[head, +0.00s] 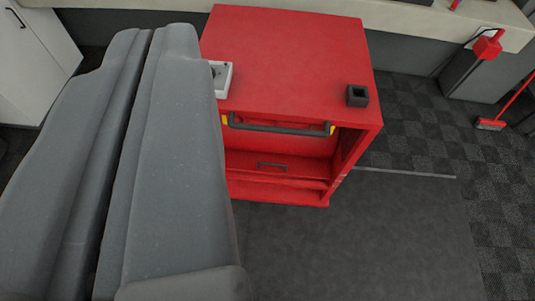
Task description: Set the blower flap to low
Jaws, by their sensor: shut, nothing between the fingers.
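My gripper (152,35) fills the left of the view as two large grey fingers, shut side by side with a thin dark slit between them and nothing held. A red cabinet (290,55) stands to its right on the floor. A dark bar handle (280,127) with yellow bits at its ends crosses the upper front of the cabinet. I cannot tell whether the panel behind it is the blower flap; no low mark can be read. A light grey device (222,78) on the cabinet top is partly hidden behind my gripper.
A small black open box (357,95) sits at the cabinet top's right edge. A lower drawer handle (272,165) shows inside the front. A pale counter (400,18) runs behind. A red broom (490,124) is at the far right. The dark floor (370,240) at front right is clear.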

